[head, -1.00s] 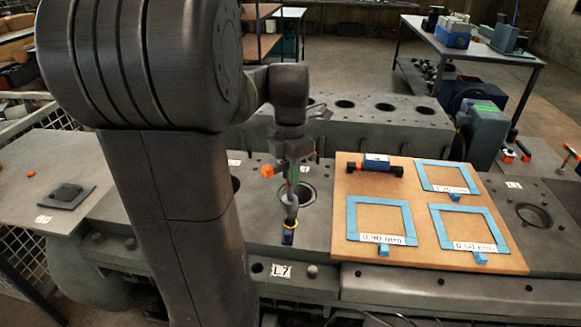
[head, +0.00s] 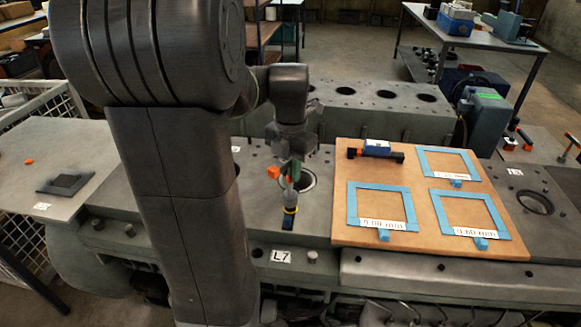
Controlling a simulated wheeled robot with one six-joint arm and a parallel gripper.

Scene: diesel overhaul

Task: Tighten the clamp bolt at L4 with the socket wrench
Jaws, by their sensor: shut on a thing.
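My gripper (head: 289,168) is in the middle of the head view, pointing down over the engine block deck. It is shut on an upright tool, which I take to be the socket wrench (head: 289,209). No label reading L4 and no clamp bolt that I can identify is in view; the label near the tool reads L7 (head: 281,256).
A wooden board (head: 420,225) with blue frames and a dark blue-and-black tool (head: 377,149) lies right of my gripper. A left side table (head: 110,140) holds a dark pad (head: 66,184). Another block (head: 365,115) stands behind. My arm hides part of the deck.

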